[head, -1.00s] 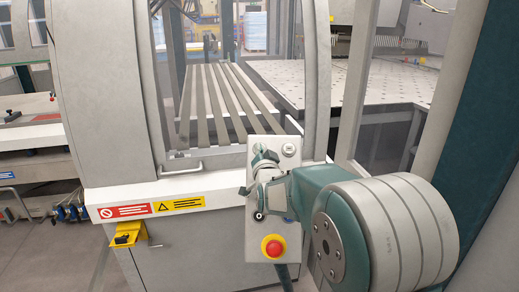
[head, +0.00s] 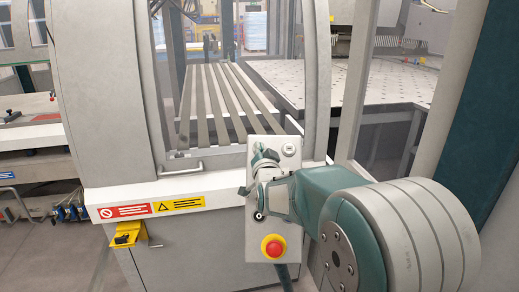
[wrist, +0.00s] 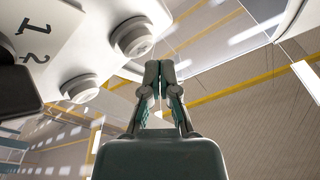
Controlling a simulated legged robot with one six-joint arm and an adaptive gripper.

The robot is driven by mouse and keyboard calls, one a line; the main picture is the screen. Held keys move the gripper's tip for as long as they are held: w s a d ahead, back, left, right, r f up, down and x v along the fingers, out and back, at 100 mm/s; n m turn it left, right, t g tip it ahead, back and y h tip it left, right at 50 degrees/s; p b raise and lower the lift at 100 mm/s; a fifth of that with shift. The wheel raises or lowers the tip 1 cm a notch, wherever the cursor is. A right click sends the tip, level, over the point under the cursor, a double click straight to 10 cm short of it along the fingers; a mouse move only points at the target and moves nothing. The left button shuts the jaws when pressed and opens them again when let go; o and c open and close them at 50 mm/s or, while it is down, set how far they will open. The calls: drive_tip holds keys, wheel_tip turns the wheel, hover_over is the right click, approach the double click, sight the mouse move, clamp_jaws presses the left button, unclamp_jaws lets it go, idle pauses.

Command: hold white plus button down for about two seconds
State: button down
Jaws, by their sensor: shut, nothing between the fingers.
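The control box (head: 262,222) stands upright in the middle of the head view, with my gripper (head: 263,158) in front of its upper half. In the wrist view the panel face (wrist: 75,28) fills the upper left. It carries a round whitish button (wrist: 132,38) and another round pale button (wrist: 80,89). No plus mark is readable, so I cannot tell which is the white plus button. My gripper (wrist: 160,70) is shut and empty, its tips just right of and below the nearer button in the picture. Contact cannot be made out. My arm hides part of the box.
A red emergency stop (head: 273,247) on a yellow base sits low on the box. A small round fitting (head: 290,149) is at its top right. A grey machine frame (head: 318,80) rises behind, and a yellow bracket (head: 125,234) is at the left.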

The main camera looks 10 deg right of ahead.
drive_tip(key=shift+s+a+r, duration=0.25)
drive_tip(key=shift+s+r, duration=0.55)
drive_tip(key=shift+s, duration=0.2)
drive_tip(key=shift+s+a+r, duration=0.25)
drive_tip(key=shift+s+r, duration=0.5)
drive_tip(key=shift+s, duration=0.2)
drive_tip(key=shift+s, duration=0.1)
drive_tip(key=s+f+n+g, duration=0.2)
drive_tip(key=s+f+g, duration=0.1)
drive_tip(key=s, duration=0.8)
drive_tip(key=s+f+n+g+y, duration=0.1)
drive_tip(key=s+f+n+g, duration=0.2)
drive_tip(key=s, duration=0.9)
drive_tip(key=s+f+n+g, duration=0.2)
drive_tip(key=s+f+g, duration=0.3)
drive_tip(key=s, duration=0.6)
drive_tip(key=g, duration=0.2)
drive_tip(key=shift+s+d+g, duration=0.2)
drive_tip(key=shift+d+g, duration=0.05)
drive_tip(key=shift+g, duration=0.15)
